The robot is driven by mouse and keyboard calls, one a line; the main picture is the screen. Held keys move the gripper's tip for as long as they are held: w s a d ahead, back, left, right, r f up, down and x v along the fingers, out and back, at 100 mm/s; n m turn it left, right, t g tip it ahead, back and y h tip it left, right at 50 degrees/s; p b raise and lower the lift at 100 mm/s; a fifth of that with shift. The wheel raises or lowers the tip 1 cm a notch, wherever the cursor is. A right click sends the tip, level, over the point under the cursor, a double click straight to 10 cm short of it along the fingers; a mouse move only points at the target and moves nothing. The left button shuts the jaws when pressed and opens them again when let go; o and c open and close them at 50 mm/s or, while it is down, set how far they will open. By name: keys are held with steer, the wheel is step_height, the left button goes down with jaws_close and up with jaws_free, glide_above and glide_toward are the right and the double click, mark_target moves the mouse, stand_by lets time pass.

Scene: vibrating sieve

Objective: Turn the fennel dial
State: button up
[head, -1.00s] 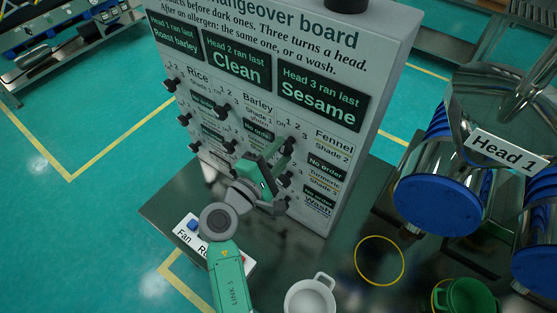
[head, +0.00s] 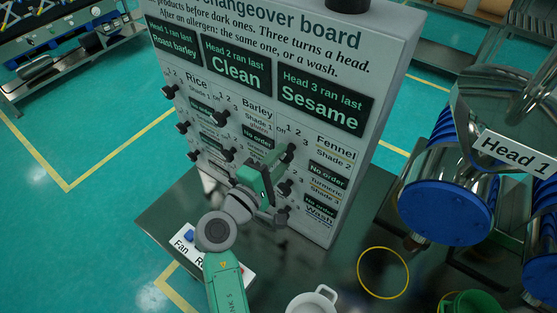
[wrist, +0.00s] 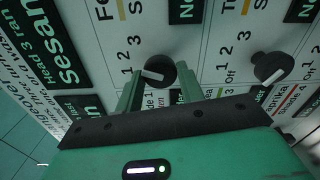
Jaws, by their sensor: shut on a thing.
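The changeover board (head: 395,60) stands upright with rows of black dials. The fennel dial (wrist: 160,70) is a round black knob with a white mark, beside the cut-off "Fe" label in the wrist view. My gripper (wrist: 157,88) is shut on this dial, one green finger on each side. The white mark points left, towards the numbers; I cannot tell which number exactly. In the head view my gripper (head: 284,155) reaches the board left of the Fennel label (head: 336,145), and its fingers largely hide the dial.
A neighbouring dial (wrist: 272,67) sits right of the held one in the wrist view. The Head 1 machine (head: 448,205) stands at right.

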steer(key=o, duration=1)
steer(key=shift+s+a, duration=0.1)
steer(key=v, duration=0.7)
steer(key=shift+s+a, duration=0.15)
steer(key=shift+s, duration=0.1)
